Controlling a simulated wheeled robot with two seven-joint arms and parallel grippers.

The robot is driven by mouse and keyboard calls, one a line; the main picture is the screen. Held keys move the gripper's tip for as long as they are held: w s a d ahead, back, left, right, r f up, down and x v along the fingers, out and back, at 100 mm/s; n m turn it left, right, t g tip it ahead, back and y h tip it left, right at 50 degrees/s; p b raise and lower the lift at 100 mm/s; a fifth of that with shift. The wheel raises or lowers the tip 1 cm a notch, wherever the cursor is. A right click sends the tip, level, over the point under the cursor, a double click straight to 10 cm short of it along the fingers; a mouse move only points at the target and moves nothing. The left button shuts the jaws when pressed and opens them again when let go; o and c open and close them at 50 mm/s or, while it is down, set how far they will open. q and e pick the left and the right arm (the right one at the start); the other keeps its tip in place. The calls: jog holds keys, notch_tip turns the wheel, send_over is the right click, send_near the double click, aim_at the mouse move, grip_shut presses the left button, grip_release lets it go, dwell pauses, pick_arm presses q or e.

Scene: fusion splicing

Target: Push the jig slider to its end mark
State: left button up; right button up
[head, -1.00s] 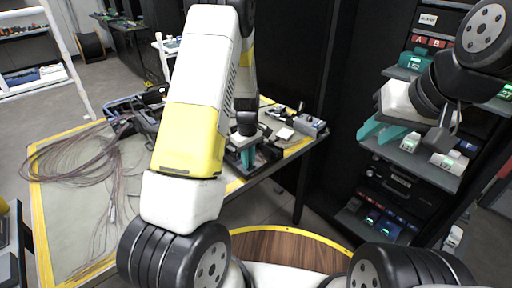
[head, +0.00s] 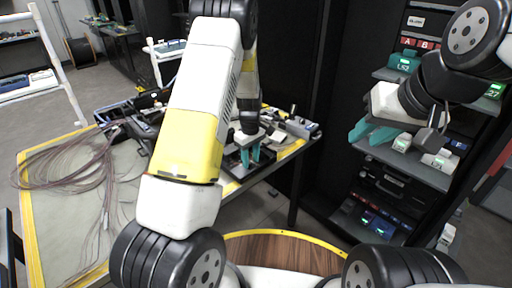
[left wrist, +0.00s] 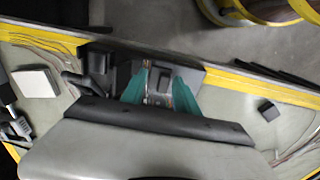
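The jig (left wrist: 190,76) is a dark block near the table's yellow edge in the left wrist view. In the head view it is a dark base (head: 231,163) under my left gripper, partly hidden by it. My left gripper (head: 250,156) points down at the jig with its teal fingers apart. The slider and end mark cannot be told apart clearly. My right gripper (head: 370,133) is open and empty before the shelf rack.
The table (head: 62,222) has a yellow border and a coil of brown cables (head: 65,160) at left. A grey device (head: 299,127) stands at its right end. A white pad (left wrist: 35,82) lies beside the jig. A rack (head: 405,168) with small boxes stands at right.

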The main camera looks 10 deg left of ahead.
pick_arm(q)
jog(key=shift+r, duration=3.9)
jog(key=s+r+m+t+h, duration=0.15)
jog(key=s+r+m, duration=0.25)
jog(key=s+r, duration=0.6)
jog(key=s+r+m+t+h, duration=0.1)
jog(key=s+r+m+t, duration=0.2)
jog(key=s+r, duration=0.7)
jog(key=s+r+m+t, duration=0.1)
jog(key=s+r+m, duration=0.3)
jog(key=s, duration=0.3)
jog(key=shift+s+a+r+t, duration=0.25)
jog(key=shift+s+a+t, duration=0.05)
jog(key=shift+a+t, duration=0.1)
jog(key=shift+c, duration=0.5)
